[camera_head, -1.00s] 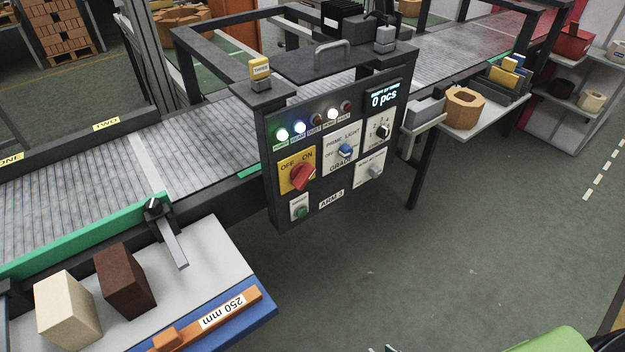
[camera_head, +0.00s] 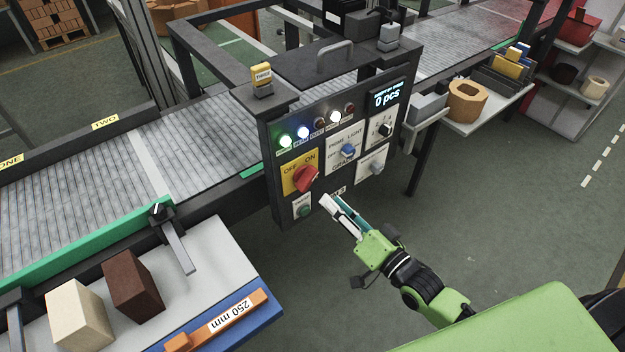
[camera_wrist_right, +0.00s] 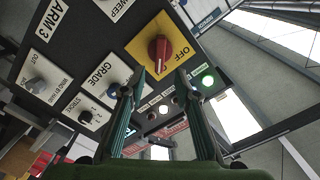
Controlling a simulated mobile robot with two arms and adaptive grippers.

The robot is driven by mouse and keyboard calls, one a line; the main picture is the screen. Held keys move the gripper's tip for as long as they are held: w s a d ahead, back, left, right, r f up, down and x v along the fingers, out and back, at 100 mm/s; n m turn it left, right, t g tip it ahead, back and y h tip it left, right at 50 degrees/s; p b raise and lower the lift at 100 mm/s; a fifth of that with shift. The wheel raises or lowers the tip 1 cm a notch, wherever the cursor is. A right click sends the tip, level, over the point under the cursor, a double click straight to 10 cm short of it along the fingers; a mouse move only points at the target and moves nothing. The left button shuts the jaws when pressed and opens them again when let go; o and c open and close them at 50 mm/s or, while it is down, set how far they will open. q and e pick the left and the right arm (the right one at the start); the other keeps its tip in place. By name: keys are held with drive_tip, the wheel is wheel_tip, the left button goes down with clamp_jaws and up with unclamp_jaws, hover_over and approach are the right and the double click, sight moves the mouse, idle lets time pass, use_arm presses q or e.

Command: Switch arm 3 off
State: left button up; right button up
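The ARM 3 control panel (camera_head: 335,140) hangs on the conveyor frame. Its red rotary switch (camera_head: 306,178) sits on a yellow OFF/ON plate (camera_head: 289,184); the handle appears turned toward ON. In the right wrist view the red switch (camera_wrist_right: 160,52) is just beyond the fingertips, with the panel seen turned around. My right gripper (camera_head: 336,205) is in front of the panel's lower edge, below and right of the switch. In the wrist view its two fingers (camera_wrist_right: 166,77) are spread with nothing between them, apart from the switch. My left gripper is not in view.
A blue GRADE knob (camera_head: 348,151), a grey knob (camera_head: 377,167) and a green button (camera_head: 304,211) are close to the red switch. Several panel lamps (camera_head: 303,132) are lit. A table with two blocks (camera_head: 132,285) stands at left. The floor right of the panel is open.

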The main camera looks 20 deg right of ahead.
sight(311, 182)
drive_tip(key=p+x, duration=0.1)
drive_tip(key=x, duration=0.8)
clamp_jaws()
